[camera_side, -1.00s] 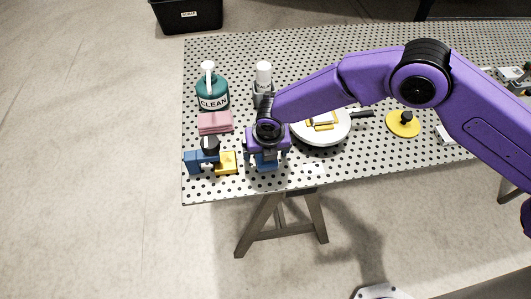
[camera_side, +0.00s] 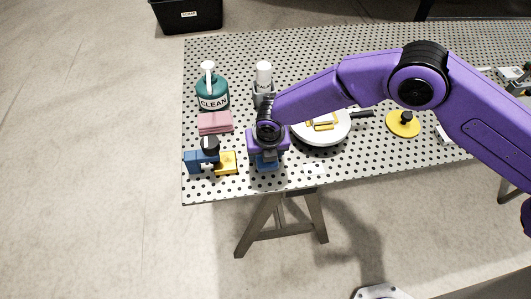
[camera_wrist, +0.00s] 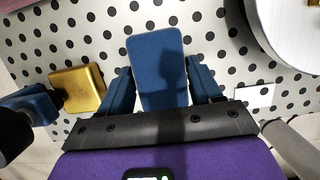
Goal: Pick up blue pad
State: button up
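The blue pad (camera_wrist: 158,68) is a flat rounded rectangle on the perforated table top. In the wrist view it lies between the two blue fingers of my gripper (camera_wrist: 163,85), with a narrow gap on either side. The fingers are apart and their tips point along the pad's sides. In the side view my purple gripper (camera_side: 267,157) points down over the pad (camera_side: 268,167), near the table's front edge, and hides most of it. Whether the fingers reach the pad's height is hard to tell.
A blue and yellow clamp-like part (camera_side: 225,163) with a black knob stands close on the left. A pink cloth stack (camera_side: 215,122) and a green CLEAN bottle (camera_side: 212,93) are behind it. A round white piece (camera_side: 325,133) stands at the right.

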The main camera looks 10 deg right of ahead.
jog(key=c, duration=0.4)
jog(key=shift+r, duration=0.1)
jog(key=shift+r, duration=0.25)
jog(key=v, duration=0.3)
jog(key=shift+w+d+r, duration=0.1)
jog(key=shift+w+r, duration=0.15)
jog(key=shift+r, duration=0.05)
jog(key=s+d+r, duration=0.4)
jog(key=d, duration=0.1)
jog(key=s+d+r, duration=0.4)
jog(key=s+r, duration=0.1)
jog(key=shift+s+d+r, duration=0.15)
jog(key=shift+s+d, duration=0.15)
jog(key=shift+d, duration=0.1)
